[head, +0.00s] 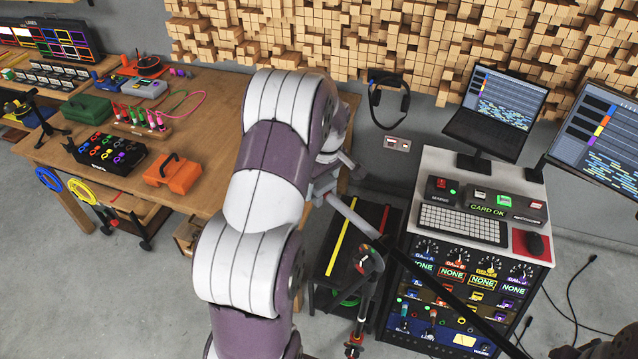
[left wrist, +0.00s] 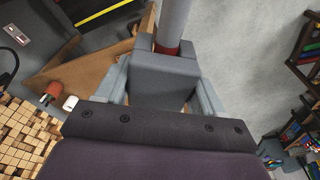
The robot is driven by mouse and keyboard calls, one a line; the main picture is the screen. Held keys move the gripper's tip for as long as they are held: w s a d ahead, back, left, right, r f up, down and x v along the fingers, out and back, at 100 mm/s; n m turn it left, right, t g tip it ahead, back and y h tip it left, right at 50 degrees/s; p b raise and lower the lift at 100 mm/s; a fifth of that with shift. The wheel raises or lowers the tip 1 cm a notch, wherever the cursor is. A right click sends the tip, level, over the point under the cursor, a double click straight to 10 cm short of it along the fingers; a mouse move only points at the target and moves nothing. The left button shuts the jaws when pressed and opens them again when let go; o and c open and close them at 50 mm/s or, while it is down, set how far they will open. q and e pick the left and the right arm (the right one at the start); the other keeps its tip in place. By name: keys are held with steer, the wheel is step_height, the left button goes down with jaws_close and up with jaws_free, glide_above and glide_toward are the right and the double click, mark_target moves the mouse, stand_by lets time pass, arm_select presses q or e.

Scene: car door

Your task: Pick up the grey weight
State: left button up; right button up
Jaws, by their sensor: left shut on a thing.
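My left arm comes down the middle of the head view and hides part of the bench. My left gripper (head: 327,187) is beyond it, between the wooden bench and the console. In the left wrist view, its grey jaws (left wrist: 168,82) are close around the near end of a light grey cylinder (left wrist: 173,18) with a red band. I take this cylinder to be the grey weight. In the head view, a light grey bar (head: 352,214) runs from the gripper down to the right, in line with a long black boom (head: 440,280). The exact contact is hidden. My right gripper is not in view.
A black stand (head: 366,262) stands beside the console (head: 470,250), which carries a keyboard and laptop. A dark shelf with a yellow strip (head: 341,237) is close below the gripper. The wooden bench (head: 215,130) is at left. Cables lie on the floor at right.

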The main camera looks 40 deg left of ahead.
arm_select(q)
step_height(320, 180, up, 4)
steer(key=p, duration=0.3)
steer(key=shift+w+a+r, duration=0.1)
steer(key=shift+r, duration=0.15)
steer(key=s+d+r+p, duration=0.2)
steer(key=s+d+r, duration=0.4)
steer(key=s+d, duration=0.2)
step_height(320, 180, up, 8)
steer(key=p, duration=0.1)
steer(key=shift+s+f, duration=0.25)
steer(key=shift+d, duration=0.1)
stand_by(0.5)
